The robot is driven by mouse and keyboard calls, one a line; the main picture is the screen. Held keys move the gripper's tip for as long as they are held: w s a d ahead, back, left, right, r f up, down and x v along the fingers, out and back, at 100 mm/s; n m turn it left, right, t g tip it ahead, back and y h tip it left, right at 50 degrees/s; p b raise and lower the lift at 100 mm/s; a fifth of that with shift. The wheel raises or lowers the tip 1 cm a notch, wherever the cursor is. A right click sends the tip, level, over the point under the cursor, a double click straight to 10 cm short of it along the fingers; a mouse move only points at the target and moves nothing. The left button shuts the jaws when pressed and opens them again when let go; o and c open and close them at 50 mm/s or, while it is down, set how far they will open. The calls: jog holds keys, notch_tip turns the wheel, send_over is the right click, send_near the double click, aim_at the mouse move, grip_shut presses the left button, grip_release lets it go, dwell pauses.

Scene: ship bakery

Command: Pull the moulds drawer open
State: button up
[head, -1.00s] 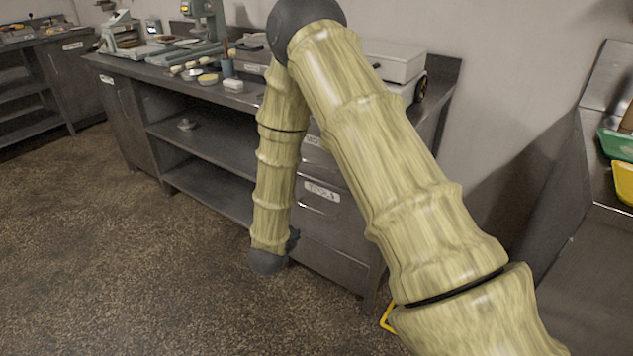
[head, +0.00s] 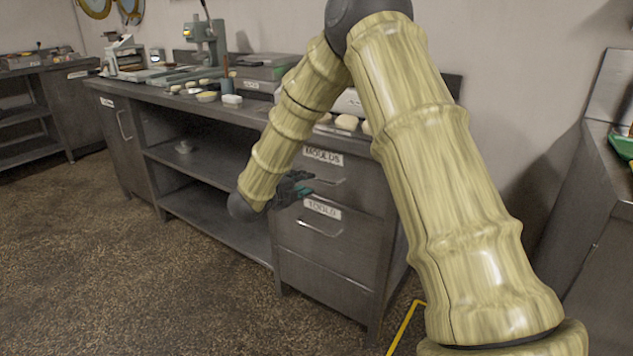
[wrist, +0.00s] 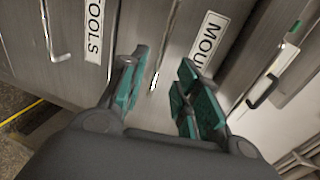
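The moulds drawer (head: 352,188) is the upper drawer at the right end of the grey steel counter, and its front looks flush. Its white "MOULDS" label (head: 322,156) also shows in the wrist view (wrist: 208,38). My gripper (head: 307,186) is at the left part of this drawer front, by the bar handle (head: 332,182). In the wrist view my gripper (wrist: 164,75) is open, its green-padded fingers apart. A bright part of the handle (wrist: 154,82) shows between the fingers. I cannot tell whether either finger touches it.
The tools drawer (head: 318,250), with its own bar handle (head: 320,230), is just below. Open shelves (head: 205,165) lie left of the drawers. Dough pieces (head: 346,122) and small containers stand on the countertop. The floor in front (head: 150,270) is clear.

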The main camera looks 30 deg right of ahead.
jog(key=b+x, duration=0.1)
jog(key=x, duration=0.6)
jog(key=shift+w+d, duration=0.1)
jog(key=shift+d, duration=0.1)
jog(key=shift+c, duration=0.2)
grip_shut()
